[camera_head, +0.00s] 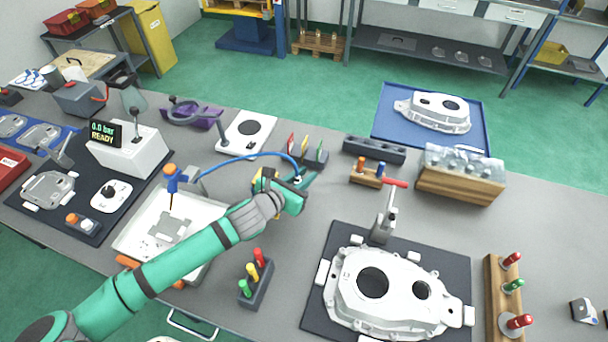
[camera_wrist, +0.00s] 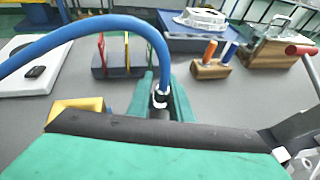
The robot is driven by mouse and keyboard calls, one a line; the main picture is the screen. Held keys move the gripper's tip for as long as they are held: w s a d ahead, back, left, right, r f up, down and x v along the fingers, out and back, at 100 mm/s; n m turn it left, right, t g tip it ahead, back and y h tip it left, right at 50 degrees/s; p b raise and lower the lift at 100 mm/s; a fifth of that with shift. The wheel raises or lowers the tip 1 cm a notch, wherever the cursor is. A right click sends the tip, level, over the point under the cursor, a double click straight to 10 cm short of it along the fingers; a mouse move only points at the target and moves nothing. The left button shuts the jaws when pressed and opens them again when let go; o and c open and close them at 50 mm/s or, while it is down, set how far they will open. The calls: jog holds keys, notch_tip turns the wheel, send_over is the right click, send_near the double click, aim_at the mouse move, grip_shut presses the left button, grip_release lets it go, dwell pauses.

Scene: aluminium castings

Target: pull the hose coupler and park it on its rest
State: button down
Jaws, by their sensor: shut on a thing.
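My gripper (camera_head: 300,181) is above the middle of the grey bench. In the wrist view its green fingers (camera_wrist: 161,100) are shut on the hose coupler (camera_wrist: 160,97), a small dark and pale fitting standing roughly upright between them. A blue hose (camera_wrist: 95,24) rises from the coupler and arcs off to the left. In the head view the hose (camera_head: 245,156) runs left towards the white tray. A yellow block (camera_wrist: 75,108) is left of the fingers, partly hidden by my gripper; I cannot tell whether it is the rest. The coupler's lower end is hidden.
A large casting (camera_head: 385,285) with a red-handled clamp (camera_head: 388,208) stands on a dark mat at right. Behind the gripper are a rack of coloured cards (camera_head: 314,157) and a small wooden block with plugs (camera_head: 367,176). A marker stand (camera_head: 257,283) is in front.

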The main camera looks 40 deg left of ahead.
jog(key=shift+w+f, duration=0.1)
jog(key=shift+f, duration=0.7)
jog(key=shift+f, duration=0.1)
jog(key=shift+a+f, duration=0.1)
jog(key=shift+d, duration=0.2)
jog(key=shift+a+r, duration=0.1)
jog(key=shift+r, duration=0.8)
dwell(0.3)
